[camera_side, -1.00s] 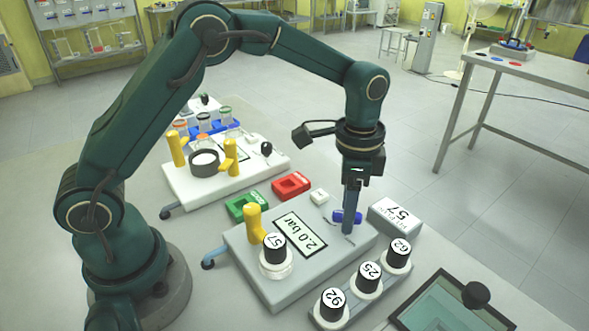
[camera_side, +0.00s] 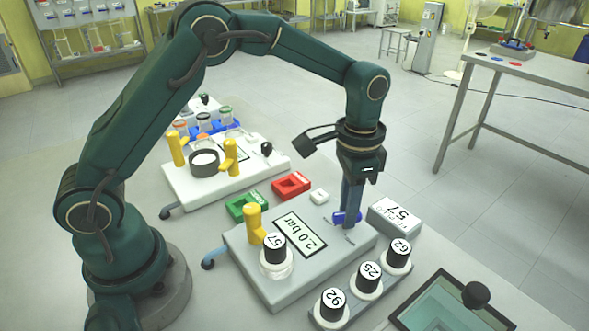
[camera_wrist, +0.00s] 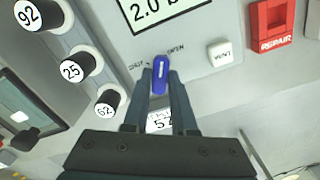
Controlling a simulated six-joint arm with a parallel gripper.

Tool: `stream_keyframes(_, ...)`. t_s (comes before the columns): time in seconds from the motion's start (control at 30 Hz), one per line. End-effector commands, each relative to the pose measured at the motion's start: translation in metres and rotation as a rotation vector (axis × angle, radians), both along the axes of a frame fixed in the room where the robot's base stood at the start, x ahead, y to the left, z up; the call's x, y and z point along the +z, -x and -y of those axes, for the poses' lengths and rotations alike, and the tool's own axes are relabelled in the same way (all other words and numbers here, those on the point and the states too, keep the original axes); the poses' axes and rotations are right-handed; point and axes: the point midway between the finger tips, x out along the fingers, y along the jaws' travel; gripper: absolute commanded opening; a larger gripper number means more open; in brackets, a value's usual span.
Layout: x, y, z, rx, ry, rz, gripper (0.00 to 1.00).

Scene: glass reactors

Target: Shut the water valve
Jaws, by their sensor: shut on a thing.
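The blue valve handle (camera_wrist: 160,75) sits on the grey pressure panel (camera_wrist: 200,50) in the wrist view, its far end pointing between the small SHUT and OPEN marks. In the side view the handle (camera_side: 339,217) is at the panel's far right, partly hidden by my fingers. My gripper (camera_side: 351,222) points down over it. In the wrist view my gripper's (camera_wrist: 160,80) two fingers stand one on each side of the handle, shut on it.
The panel carries a 2.0 bar display (camera_side: 300,235), a yellow post (camera_side: 254,222) and a black-capped bottle (camera_side: 276,255). A rack of numbered bottles (camera_side: 368,278) stands in front. A grey box marked 57 (camera_side: 396,215) is close right. Green (camera_side: 247,206) and red (camera_side: 291,186) blocks lie behind.

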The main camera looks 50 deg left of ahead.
Motion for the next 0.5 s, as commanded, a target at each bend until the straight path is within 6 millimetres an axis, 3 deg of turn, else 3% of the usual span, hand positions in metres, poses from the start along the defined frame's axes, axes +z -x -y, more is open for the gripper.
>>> stream_keyframes(0.5,0.0009,0.0001,0.0003,0.493,0.001,0.0,0.0)
